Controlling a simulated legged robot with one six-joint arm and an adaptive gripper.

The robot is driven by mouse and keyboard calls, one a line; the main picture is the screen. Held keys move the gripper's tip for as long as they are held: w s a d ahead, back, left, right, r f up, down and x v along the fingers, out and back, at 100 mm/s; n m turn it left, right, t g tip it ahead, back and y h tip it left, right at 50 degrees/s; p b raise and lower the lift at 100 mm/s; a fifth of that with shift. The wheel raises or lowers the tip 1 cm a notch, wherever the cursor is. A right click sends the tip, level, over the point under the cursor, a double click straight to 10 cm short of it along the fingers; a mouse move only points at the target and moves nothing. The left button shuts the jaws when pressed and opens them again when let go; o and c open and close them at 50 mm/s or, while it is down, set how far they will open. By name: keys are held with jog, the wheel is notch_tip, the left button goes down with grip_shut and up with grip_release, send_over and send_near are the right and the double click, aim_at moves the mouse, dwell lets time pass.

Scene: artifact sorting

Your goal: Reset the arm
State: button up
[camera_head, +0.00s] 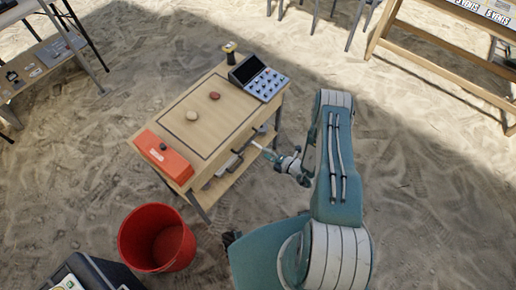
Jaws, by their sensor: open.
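My arm reaches up from the bottom of the view and bends over. My gripper (262,147) points left toward the right side of a small wooden table (225,135). It is small in the view, open, and nothing shows in it. On the tabletop, inside a dark outline, lie a reddish-brown round piece (214,96) and a pale tan round piece (191,115). Both are apart from my gripper.
An orange box (163,157) and a grey panel with round knobs (262,82) sit at the table's ends. A yellow-black spool (230,50) stands behind. A red bucket (157,240) stands on the sand in front. Other tables stand at the upper corners. Sand to the right is clear.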

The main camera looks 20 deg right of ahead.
jog(key=shift+s+d+r, duration=0.1)
jog(key=shift+s+d, duration=0.2)
jog(key=shift+s, duration=0.15)
jog(key=w+a+r+n+g+y, duration=0.2)
jog(key=a+r+n+g, duration=0.15)
jog(key=r+n, duration=0.65)
jog(key=w+a+r+n+g+y, duration=0.1)
jog(key=a+r+n+g+y, duration=0.35)
jog(key=r, duration=1.05)
jog(key=s+a+r+n+g+h, duration=0.1)
jog(key=s+r+n+g+h, duration=0.15)
jog(key=r+n, duration=0.45)
jog(key=s+a+r+n+g+h, duration=0.1)
jog(key=s+r+n+g+h, duration=0.2)
jog(key=r+n, duration=0.35)
jog(key=s+d+r+n+t+h, duration=0.3)
jog(key=s+r+n+h, duration=0.2)
jog(key=s+r+n, duration=0.3)
jog(key=s+d+r+n+t+h, duration=0.3)
jog(key=s+r+n+h, duration=0.2)
jog(key=s+r+n, duration=0.3)
jog(key=shift+s+n, duration=1.4)
jog(key=shift+s, duration=0.15)
jog(key=shift+t, duration=0.25)
